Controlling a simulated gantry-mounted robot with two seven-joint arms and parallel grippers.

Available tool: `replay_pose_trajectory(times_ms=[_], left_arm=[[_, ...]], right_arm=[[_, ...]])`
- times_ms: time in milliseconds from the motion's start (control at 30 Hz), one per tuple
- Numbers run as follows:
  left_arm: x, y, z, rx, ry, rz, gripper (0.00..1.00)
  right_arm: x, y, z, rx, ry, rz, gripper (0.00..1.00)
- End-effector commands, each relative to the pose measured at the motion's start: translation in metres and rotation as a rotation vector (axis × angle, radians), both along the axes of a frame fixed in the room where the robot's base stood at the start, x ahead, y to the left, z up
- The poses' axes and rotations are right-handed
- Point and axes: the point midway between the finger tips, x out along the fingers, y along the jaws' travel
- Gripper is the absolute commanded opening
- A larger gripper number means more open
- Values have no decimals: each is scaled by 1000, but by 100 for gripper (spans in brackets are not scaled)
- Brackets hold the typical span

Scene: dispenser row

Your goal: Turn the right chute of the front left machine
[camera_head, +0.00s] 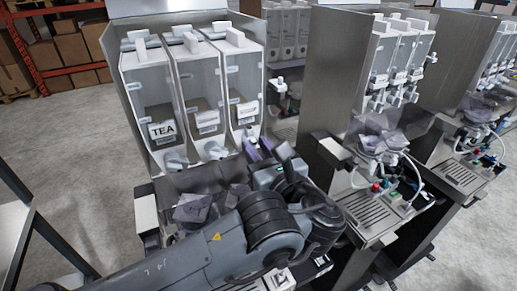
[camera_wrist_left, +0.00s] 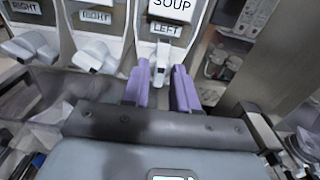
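The front left machine (camera_head: 112,75) has three tall clear canisters, the left one labelled TEA. A pale chute sits under each: the left chute (camera_head: 173,160), the middle chute (camera_head: 214,150) and the right chute (camera_wrist_left: 160,68). The right chute is under a SOUP label, with a LEFT label (camera_wrist_left: 167,29) just above it. In the head view my left gripper (camera_head: 264,154) is at this chute and partly covers it. In the left wrist view its two purple fingers (camera_wrist_left: 162,92) are apart, with the chute's end between or just beyond their tips; contact cannot be told. My right gripper is out of view.
Two other chutes, the middle (camera_wrist_left: 95,57) and left (camera_wrist_left: 32,47), sit left of my fingers, with RIGHT labels above. Dark translucent funnels (camera_head: 193,207) lie below. A second machine (camera_head: 335,75) stands close on the right. Floor (camera_head: 60,135) is clear at left.

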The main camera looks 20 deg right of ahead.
Motion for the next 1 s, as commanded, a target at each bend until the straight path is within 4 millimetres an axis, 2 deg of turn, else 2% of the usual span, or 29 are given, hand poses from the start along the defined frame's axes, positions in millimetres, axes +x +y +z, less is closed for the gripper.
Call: replay_pose_trajectory(times_ms=[33, 167, 567, 767, 1000], left_arm=[[0, 0, 0, 0, 0, 0, 20], [0, 0, 0, 0, 0, 0, 0], [0, 0, -2, -29, -2, -1, 0], [-1, 0, -5, -124, -8, -1, 0], [-1, 1, -7, -322, -18, -2, 0]], right_arm=[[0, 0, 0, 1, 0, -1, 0], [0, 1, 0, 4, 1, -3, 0], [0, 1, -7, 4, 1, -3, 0], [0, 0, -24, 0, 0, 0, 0], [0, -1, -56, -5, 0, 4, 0]])
